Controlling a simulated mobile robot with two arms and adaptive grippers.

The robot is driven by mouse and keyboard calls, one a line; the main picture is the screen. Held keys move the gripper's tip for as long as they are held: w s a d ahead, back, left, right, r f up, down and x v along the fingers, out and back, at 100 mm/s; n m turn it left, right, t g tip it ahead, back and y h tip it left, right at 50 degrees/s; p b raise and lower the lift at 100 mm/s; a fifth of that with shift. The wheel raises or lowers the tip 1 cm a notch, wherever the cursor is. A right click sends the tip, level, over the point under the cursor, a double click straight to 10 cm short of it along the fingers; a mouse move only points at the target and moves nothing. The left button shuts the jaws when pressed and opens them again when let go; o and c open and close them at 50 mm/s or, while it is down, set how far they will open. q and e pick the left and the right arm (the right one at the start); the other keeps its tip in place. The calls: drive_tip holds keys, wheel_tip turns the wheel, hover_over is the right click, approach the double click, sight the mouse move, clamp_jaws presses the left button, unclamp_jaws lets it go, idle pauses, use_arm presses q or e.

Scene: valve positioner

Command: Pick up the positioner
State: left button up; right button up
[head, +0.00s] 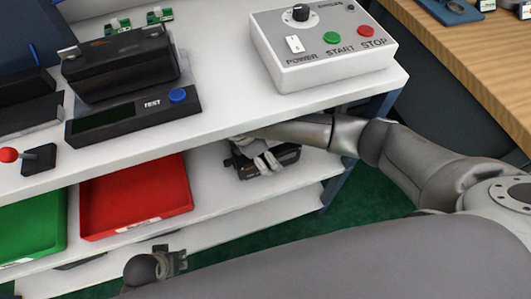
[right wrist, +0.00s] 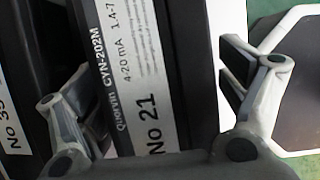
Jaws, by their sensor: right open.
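The positioner is a black unit with a white label reading "Quorvin CYN-202M, 4-20 mA, No 21"; its label faces the right wrist camera (right wrist: 150,75). In the head view a black unit (head: 288,156) shows on the middle shelf, partly hidden by my right gripper (head: 264,162). In the right wrist view my right gripper (right wrist: 150,100) is open, with one finger on each side of the No 21 unit. I cannot tell whether the fingers touch it. My left gripper (head: 172,262) is low at the front of the shelves, away from the units; its jaws are unclear.
A second black unit labelled "No 35" (right wrist: 15,120) stands close on the left. The top shelf (head: 225,110) overhangs my right arm and carries a control box (head: 325,75) and a test station (head: 135,115). Red (head: 135,198) and green (head: 30,225) trays lie left on the middle shelf.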

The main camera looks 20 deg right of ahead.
use_arm(q)
drive_tip(key=shift+s+f, duration=0.1)
drive_tip(key=shift+s, duration=0.05)
use_arm(e)
drive_tip(key=c, duration=1.9)
drive_tip(key=shift+r, duration=0.15)
drive_tip(key=shift+r, duration=0.2)
drive_tip(key=shift+c, duration=0.6)
drive_tip(key=shift+r, duration=0.3)
clamp_jaws()
drive_tip(key=shift+s+r, duration=0.1)
drive_tip(key=shift+s, duration=0.05)
drive_tip(key=s+p, duration=0.1)
drive_tip(key=s, duration=0.3)
drive_tip(key=s+p, duration=0.1)
drive_tip(key=s, duration=0.4)
drive_tip(key=shift+d+r, duration=0.2)
use_arm(q)
drive_tip(key=s+f+p, duration=0.2)
drive_tip(key=s+f, duration=0.4)
drive_tip(key=f, duration=0.5)
drive_tip(key=shift+a+f+g, duration=0.35)
drive_tip(key=shift+a+g, duration=0.05)
use_arm(e)
drive_tip(key=s, duration=0.8)
drive_tip(key=shift+s, duration=0.3)
